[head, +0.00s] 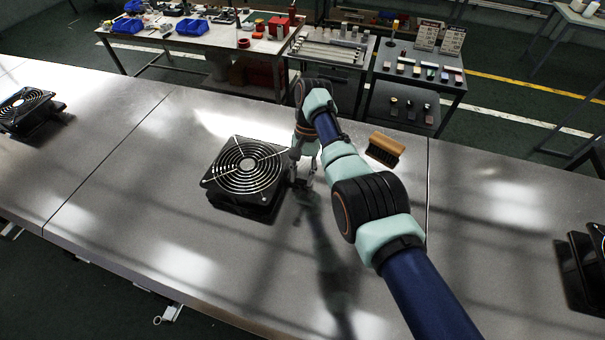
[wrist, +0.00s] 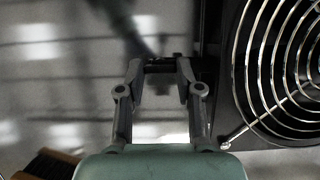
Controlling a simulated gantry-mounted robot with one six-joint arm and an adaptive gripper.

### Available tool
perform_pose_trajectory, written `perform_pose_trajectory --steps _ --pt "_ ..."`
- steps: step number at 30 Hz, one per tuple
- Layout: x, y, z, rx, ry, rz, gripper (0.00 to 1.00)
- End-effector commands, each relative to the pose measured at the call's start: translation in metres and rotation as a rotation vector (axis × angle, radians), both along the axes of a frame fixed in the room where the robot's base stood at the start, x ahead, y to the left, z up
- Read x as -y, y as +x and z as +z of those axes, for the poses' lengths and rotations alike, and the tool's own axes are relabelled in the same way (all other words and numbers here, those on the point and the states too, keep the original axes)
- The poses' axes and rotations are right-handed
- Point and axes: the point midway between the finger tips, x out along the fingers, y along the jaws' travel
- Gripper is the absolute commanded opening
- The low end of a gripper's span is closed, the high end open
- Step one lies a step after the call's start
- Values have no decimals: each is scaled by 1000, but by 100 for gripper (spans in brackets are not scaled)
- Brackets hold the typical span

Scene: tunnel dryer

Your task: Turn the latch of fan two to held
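A black fan with a silver wire guard (head: 245,165) stands on the metal table in the middle of the head view. Its guard (wrist: 285,65) fills the right of the wrist view. A small dark latch part (wrist: 172,62) juts from the fan's side, near my fingertips. My gripper (wrist: 160,78) points down beside the fan, its fingers apart with a gap between them. In the head view my gripper (head: 303,182) is just right of the fan, and the latch is mostly hidden there. I cannot tell whether the fingers touch the latch, or its exact angle.
A wooden brush (head: 385,148) with dark bristles lies right of my arm; it also shows in the wrist view (wrist: 48,165). Other fans stand at the far left (head: 27,108) and right edge (head: 580,270). The tabletop in front is clear.

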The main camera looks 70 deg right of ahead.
Motion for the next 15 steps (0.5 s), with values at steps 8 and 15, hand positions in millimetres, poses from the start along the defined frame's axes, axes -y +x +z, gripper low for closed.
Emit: perform_pose_trajectory --steps 8,15 --pt "0 0 0 0 0 0 60" --pt "0 0 0 1 0 0 60"
